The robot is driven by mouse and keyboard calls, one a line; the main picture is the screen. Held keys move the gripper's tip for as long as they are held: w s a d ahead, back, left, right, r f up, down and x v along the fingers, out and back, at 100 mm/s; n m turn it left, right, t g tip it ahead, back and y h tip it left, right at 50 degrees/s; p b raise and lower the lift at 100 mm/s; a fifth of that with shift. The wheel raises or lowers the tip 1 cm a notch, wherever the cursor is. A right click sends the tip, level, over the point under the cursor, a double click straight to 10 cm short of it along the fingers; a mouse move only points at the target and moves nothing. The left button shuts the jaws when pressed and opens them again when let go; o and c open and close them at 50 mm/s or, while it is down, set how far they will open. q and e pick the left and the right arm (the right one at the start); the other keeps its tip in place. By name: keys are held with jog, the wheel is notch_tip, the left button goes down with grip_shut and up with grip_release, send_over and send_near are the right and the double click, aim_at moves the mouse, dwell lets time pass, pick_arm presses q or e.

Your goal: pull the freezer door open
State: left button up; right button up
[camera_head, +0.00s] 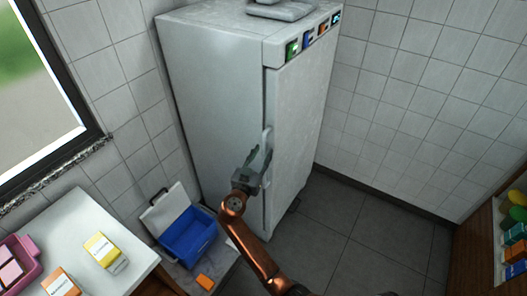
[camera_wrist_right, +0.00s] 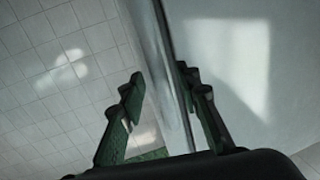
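The tall white freezer (camera_head: 215,95) stands against the tiled wall in the head view. Its door (camera_head: 300,125) is on the right-hand face and looks shut, with a pale vertical handle (camera_head: 267,140) near its left edge. My right gripper (camera_head: 259,160) is at the handle's height. In the right wrist view, the two green-black fingers of my right gripper (camera_wrist_right: 160,77) are spread on either side of the grey handle bar (camera_wrist_right: 167,85). A gap shows between the left finger and the bar; contact on the right side is unclear. My left gripper is not in view.
A blue cooler box (camera_head: 187,235) with its lid up stands on the left of my right arm. A white counter (camera_head: 75,225) with cartons is at the lower left. A shelf (camera_head: 482,235) stands at the far right. Grey floor (camera_head: 345,235) is clear before the door.

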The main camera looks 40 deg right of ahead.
jog(key=shift+x, duration=0.95)
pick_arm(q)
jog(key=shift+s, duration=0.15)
pick_arm(e)
jog(key=shift+c, duration=0.2)
jog(key=c, duration=0.5)
grip_shut()
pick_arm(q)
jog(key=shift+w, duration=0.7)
